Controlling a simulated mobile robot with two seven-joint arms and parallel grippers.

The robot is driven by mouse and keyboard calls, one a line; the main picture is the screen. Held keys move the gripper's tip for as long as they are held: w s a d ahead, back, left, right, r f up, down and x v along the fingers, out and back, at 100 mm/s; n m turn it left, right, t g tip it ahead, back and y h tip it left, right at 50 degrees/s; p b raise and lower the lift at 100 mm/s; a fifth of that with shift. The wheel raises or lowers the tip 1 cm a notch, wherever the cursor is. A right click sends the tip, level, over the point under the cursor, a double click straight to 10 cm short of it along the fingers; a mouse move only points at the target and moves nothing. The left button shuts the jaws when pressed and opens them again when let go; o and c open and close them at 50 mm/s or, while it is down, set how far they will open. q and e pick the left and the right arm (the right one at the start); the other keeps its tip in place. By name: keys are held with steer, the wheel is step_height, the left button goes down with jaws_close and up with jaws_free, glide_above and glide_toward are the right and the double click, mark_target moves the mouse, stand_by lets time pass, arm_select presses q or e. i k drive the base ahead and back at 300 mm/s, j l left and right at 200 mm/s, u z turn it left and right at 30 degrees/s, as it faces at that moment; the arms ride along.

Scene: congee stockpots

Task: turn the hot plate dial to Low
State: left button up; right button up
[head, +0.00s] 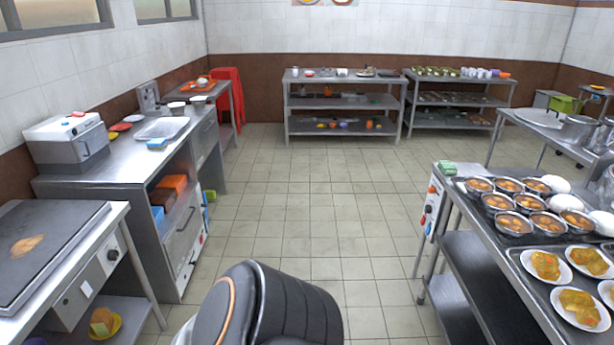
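A flat dark hot plate (32,248) with a brown stain lies on the steel counter at the lower left. A small round dial (112,254) sits on the grey front panel (100,268) below it. The dial's pointer setting and markings are too small to read. A white label (86,288) is on the same front. Neither of my grippers is in view. A dark rounded part of my own body fills the bottom middle.
A counter (120,168) with a boxy appliance (68,142) stands beyond. A control panel (432,208) with knobs is on the right table, which holds soup bowls (515,224) and food plates (576,308). The tiled floor (300,200) between is clear.

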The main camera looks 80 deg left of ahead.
mark_target(113, 255)
steer(key=u, duration=4.3)
steer(key=i+l+u, duration=0.1)
steer(key=i+l, duration=0.05)
steer(key=i, duration=0.05)
